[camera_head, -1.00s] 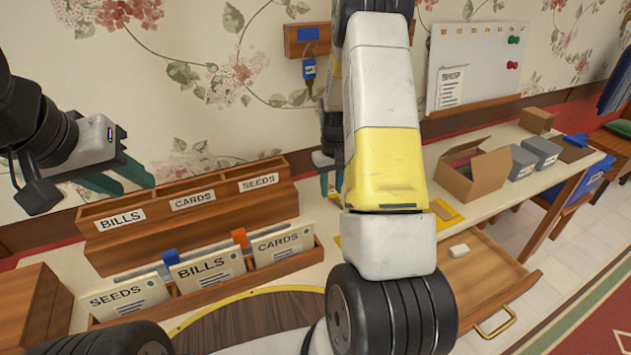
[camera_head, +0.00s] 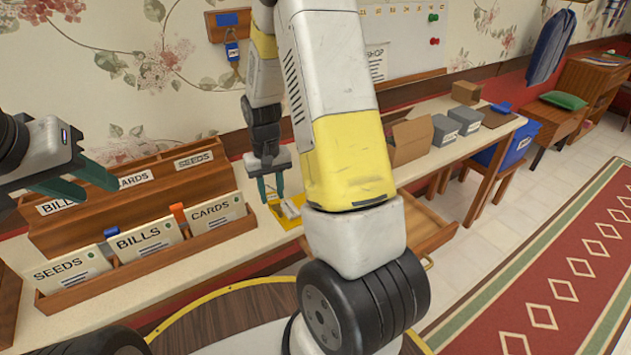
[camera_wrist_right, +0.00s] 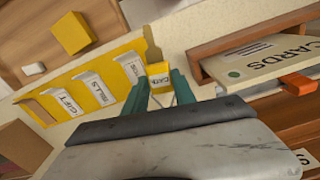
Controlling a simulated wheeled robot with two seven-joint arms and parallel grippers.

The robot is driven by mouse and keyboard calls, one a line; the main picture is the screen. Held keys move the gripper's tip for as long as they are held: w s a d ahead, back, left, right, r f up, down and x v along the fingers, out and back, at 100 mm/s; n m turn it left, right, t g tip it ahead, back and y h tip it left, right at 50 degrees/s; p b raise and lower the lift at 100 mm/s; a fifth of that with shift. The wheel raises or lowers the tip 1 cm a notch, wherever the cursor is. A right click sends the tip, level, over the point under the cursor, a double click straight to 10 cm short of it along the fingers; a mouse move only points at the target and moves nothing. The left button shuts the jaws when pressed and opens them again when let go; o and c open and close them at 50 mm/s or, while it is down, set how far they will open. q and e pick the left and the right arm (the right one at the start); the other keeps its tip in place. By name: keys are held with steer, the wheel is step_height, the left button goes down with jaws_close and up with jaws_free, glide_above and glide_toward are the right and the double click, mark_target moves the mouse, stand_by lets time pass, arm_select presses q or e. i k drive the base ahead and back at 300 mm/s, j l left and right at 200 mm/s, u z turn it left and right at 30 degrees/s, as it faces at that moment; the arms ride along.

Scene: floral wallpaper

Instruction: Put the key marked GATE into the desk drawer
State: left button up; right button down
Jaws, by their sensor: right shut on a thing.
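My right gripper (camera_head: 271,188) is over the desk, fingers down, above a yellow tray. In the right wrist view its teal fingers (camera_wrist_right: 160,92) are shut on a small yellow tag (camera_wrist_right: 158,70). Its dark lettering looks like GATE; the key's metal part is hardly visible. The desk drawer (camera_head: 428,226) stands open at the desk's front, mostly hidden behind my right arm. In the right wrist view its wooden inside (camera_wrist_right: 22,48) shows at the left. My left gripper (camera_head: 82,180) is open and empty at the left, in front of the wooden sorter.
The yellow tray (camera_wrist_right: 112,62) holds several white labelled slips. A white eraser (camera_wrist_right: 33,69) and a yellow block (camera_wrist_right: 72,33) lie beyond it. A letter holder (camera_head: 160,262) stands left. A cardboard box (camera_head: 410,140) is right. A blue-tagged key (camera_head: 232,50) hangs on the wall.

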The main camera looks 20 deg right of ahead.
mark_target(408, 220)
steer(key=i+l+z, duration=0.15)
steer(key=z, duration=1.25)
steer(key=i+j+z, duration=0.15)
steer(key=i+l, duration=0.05)
steer(key=i, duration=0.05)
